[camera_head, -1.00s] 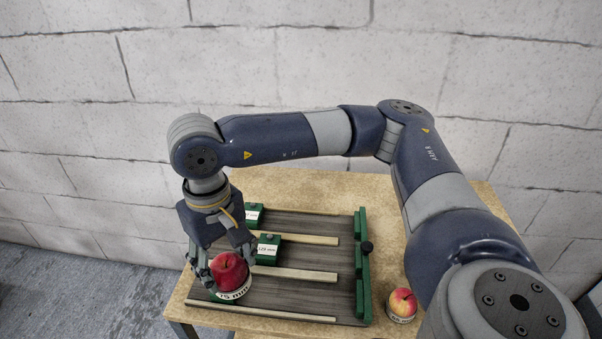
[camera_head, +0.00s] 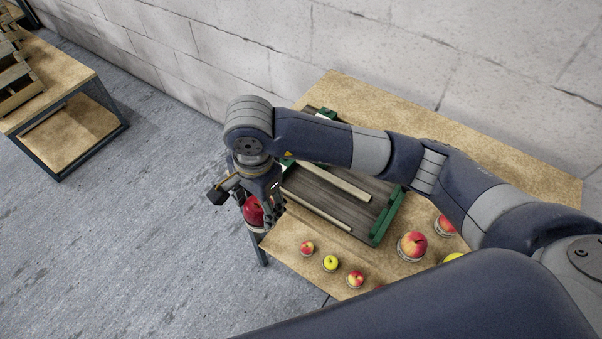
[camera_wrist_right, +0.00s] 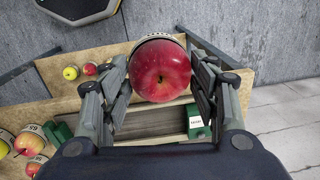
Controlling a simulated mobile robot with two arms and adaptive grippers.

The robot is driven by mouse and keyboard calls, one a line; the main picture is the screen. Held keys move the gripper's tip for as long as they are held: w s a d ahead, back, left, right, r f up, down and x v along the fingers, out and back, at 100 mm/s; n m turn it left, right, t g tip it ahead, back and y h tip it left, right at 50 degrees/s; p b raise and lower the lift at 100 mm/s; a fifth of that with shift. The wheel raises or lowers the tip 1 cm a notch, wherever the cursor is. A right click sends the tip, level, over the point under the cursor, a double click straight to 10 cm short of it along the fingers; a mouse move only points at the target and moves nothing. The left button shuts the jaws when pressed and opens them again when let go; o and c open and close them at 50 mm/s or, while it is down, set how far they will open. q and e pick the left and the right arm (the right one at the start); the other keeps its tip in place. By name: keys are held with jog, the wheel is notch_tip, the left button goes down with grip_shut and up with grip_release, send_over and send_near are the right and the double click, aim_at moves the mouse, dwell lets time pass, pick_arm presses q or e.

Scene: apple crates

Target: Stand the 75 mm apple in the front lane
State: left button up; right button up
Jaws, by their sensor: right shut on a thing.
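My right gripper (camera_head: 268,208) is shut on a red apple (camera_head: 253,211) with a pale band. In the right wrist view the apple (camera_wrist_right: 160,70) sits between the two fingers, its stem facing the camera. In the head view the apple appears at the left corner of the table, at the near left end of the lane rack (camera_head: 383,226). The rack has dark lanes, pale wooden dividers and green ends. It also shows behind the apple in the wrist view (camera_wrist_right: 150,123). The apple's height above the rack is unclear. My left gripper is out of view.
Several loose apples stand on the table (camera_head: 290,240) front and right of the rack, among them a large one (camera_head: 412,245) and a yellow one (camera_head: 330,263). A wooden bench (camera_head: 75,130) stands far left.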

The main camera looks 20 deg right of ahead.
jog(key=w+d+p, duration=0.1)
jog(key=w+d, duration=0.2)
jog(key=d, duration=0.1)
jog(key=w+d+f+p, duration=0.1)
jog(key=w+d+p, duration=0.1)
jog(key=w+d, duration=0.1)
jog(key=w+d+p, duration=0.2)
jog(key=w+d, duration=0.1)
jog(key=d, duration=0.2)
jog(key=shift+w+d+f, duration=0.1)
jog(key=shift+d+f, duration=0.05)
jog(key=shift+f, duration=0.2)
notch_tip(320, 180, down, 2)
jog(key=shift+f+p, duration=0.25)
jog(key=shift+p, duration=0.55)
jog(key=shift+f, duration=0.3)
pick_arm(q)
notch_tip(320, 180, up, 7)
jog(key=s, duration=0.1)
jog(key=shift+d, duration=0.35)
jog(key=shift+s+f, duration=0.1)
